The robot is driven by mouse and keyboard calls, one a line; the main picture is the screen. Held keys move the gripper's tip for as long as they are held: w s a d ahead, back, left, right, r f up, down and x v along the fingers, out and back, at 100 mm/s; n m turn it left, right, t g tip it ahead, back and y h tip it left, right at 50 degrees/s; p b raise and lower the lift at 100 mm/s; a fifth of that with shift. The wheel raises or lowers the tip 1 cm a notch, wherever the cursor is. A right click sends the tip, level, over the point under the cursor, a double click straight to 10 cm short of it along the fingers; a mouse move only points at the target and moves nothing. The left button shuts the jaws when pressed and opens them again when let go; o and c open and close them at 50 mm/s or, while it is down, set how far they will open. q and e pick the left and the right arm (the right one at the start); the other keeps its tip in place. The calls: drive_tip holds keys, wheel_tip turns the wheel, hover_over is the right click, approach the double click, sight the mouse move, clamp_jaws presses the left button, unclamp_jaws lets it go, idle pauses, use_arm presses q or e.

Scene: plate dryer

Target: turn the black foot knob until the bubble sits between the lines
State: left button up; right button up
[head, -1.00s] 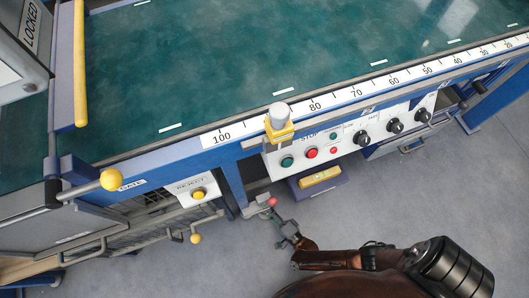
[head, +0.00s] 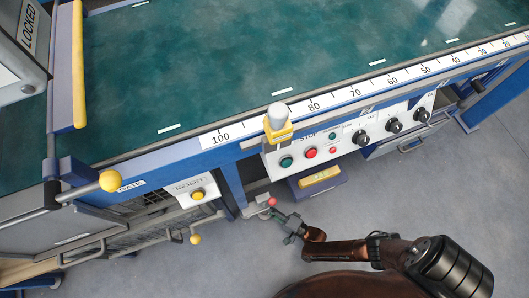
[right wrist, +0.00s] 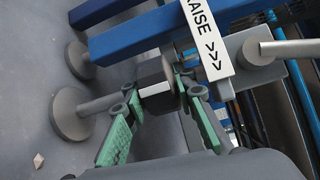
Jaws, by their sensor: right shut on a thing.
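The black foot knob (right wrist: 155,82) is a dark faceted piece with a pale face, on a grey threaded foot, in the right wrist view. My right gripper (right wrist: 162,98), with green pads, is shut on it, one finger on each side. A white label reading "RAISE >>>" (right wrist: 211,42) lies just above the knob. In the head view my right gripper (head: 285,220) is low beside the machine's leg; the knob is not clear there. A yellow level (head: 320,178) sits on a blue ledge under the control panel; its bubble and lines are too small to read. My left gripper is not in view.
A small red ball-ended part (head: 272,202) is close to the right gripper. The control panel (head: 345,135) with buttons and black dials overhangs this area. A grey round foot (right wrist: 70,115) and blue beams (right wrist: 140,38) crowd the knob. Open floor (head: 420,200) lies to the right.

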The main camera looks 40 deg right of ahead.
drive_tip(key=shift+s+f+n+g+y, duration=0.1)
drive_tip(key=shift+n+g+y, duration=1.2)
drive_tip(key=shift+y, duration=0.7)
drive_tip(key=shift+n, duration=0.3)
drive_tip(key=o, duration=0.9)
drive_tip(key=v, duration=1.2)
drive_tip(key=shift+f, duration=0.1)
